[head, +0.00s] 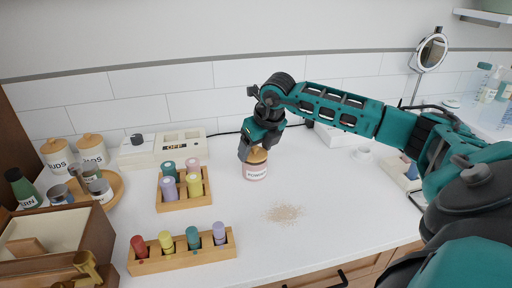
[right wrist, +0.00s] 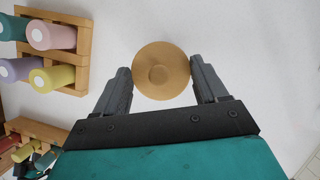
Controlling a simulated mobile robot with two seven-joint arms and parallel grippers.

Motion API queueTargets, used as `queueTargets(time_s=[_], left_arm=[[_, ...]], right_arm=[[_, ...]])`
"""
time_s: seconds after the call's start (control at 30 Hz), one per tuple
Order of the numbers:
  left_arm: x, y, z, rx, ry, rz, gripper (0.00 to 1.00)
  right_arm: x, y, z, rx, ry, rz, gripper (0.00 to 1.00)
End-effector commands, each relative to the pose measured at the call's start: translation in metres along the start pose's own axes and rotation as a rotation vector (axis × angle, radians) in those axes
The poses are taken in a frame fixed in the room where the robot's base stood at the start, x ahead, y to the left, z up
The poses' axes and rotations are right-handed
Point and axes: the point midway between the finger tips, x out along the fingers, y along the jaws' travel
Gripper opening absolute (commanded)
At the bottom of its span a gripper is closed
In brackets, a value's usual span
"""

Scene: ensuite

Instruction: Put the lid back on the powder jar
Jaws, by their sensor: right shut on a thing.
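The powder jar (head: 256,173) is a small pinkish jar with a label, upright on the white counter near the middle of the head view. Its round wooden lid (head: 258,155) is at the jar's mouth; I cannot tell whether it is fully seated. My right gripper (head: 246,150) reaches down over the jar and is shut on the lid. In the right wrist view the lid (right wrist: 161,71) shows from above between the two fingers and hides the jar. My left gripper is not in view.
A wooden rack of bottles (head: 184,206) stands left, with another rack (head: 182,262) in front. A wooden box (head: 60,240), a round tray (head: 117,186) and lidded canisters (head: 91,149) are farther left. A cream switch box (head: 165,147) stands behind.

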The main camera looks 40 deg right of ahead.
Motion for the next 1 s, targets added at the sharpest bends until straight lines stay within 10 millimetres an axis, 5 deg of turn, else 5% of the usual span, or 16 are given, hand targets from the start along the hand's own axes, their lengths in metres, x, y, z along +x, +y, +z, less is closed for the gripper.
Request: queueTargets(time_s=[1.0], left_arm=[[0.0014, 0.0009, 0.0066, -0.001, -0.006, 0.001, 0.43]], right_arm=[[0.0027, 0.0002, -0.0011, 0.000, 0.000, 0.000, 0.43]])
